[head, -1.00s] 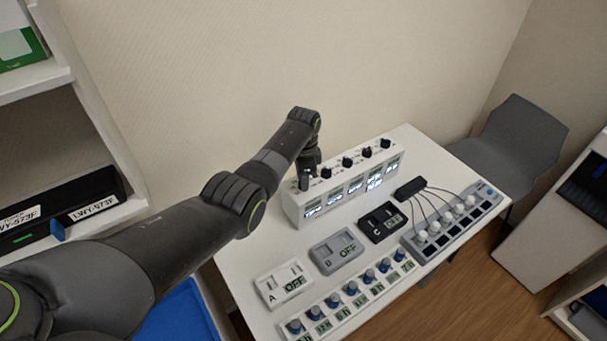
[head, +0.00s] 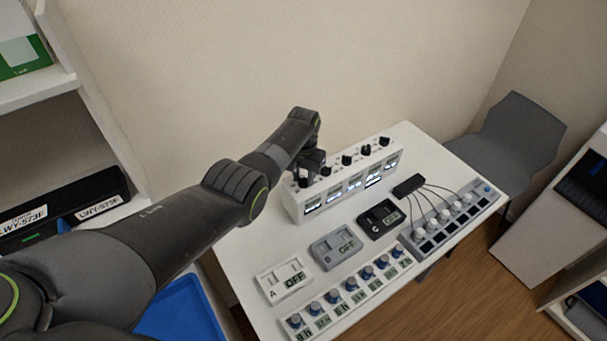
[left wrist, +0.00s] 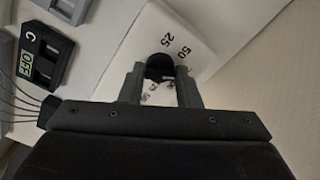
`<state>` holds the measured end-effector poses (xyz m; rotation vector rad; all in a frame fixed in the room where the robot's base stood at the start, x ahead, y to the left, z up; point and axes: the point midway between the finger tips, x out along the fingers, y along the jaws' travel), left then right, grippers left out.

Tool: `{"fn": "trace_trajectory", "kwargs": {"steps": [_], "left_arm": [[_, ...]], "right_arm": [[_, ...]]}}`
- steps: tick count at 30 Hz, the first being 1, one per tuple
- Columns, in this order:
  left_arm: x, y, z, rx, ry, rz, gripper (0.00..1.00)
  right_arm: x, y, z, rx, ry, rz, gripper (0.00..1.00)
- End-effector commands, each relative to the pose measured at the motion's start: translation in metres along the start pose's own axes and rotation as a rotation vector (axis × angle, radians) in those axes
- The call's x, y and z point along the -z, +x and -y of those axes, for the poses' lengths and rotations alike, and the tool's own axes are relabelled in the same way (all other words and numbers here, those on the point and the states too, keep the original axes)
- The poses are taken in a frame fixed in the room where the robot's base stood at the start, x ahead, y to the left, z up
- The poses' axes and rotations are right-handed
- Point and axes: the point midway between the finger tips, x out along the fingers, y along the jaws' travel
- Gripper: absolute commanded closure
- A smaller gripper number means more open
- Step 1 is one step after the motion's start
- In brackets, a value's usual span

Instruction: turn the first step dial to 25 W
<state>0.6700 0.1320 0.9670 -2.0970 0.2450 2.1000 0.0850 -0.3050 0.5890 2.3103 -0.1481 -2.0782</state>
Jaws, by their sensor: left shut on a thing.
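A long white unit (head: 345,190) stands at the back of the table, with a row of black dials on top and lit displays on its front. My left gripper (head: 304,181) points down at the dial at the near left end of this row. In the left wrist view, the two fingers (left wrist: 160,85) stand on either side of this black dial (left wrist: 160,67) and are shut on it. The printed marks 25 and 50 show beside the dial. Its pointer is hidden, so I cannot tell its setting. My right gripper is not in view.
In front of the unit lie a white module A (head: 284,281), a grey module B (head: 336,247) and a black module C (head: 381,219), each with a display. A strip of blue knobs (head: 345,300) runs along the near edge. A cabled panel (head: 448,222) lies at right.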

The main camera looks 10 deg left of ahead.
Motion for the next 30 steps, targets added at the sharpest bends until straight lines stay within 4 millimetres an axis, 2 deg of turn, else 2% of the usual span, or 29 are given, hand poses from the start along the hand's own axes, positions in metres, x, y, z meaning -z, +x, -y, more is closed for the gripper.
{"fn": "trace_trajectory", "kwargs": {"steps": [30], "left_arm": [[0.0021,-0.0029,0.0006,-0.001,-0.963,-0.007,0.93]], "right_arm": [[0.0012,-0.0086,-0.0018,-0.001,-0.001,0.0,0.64]]}}
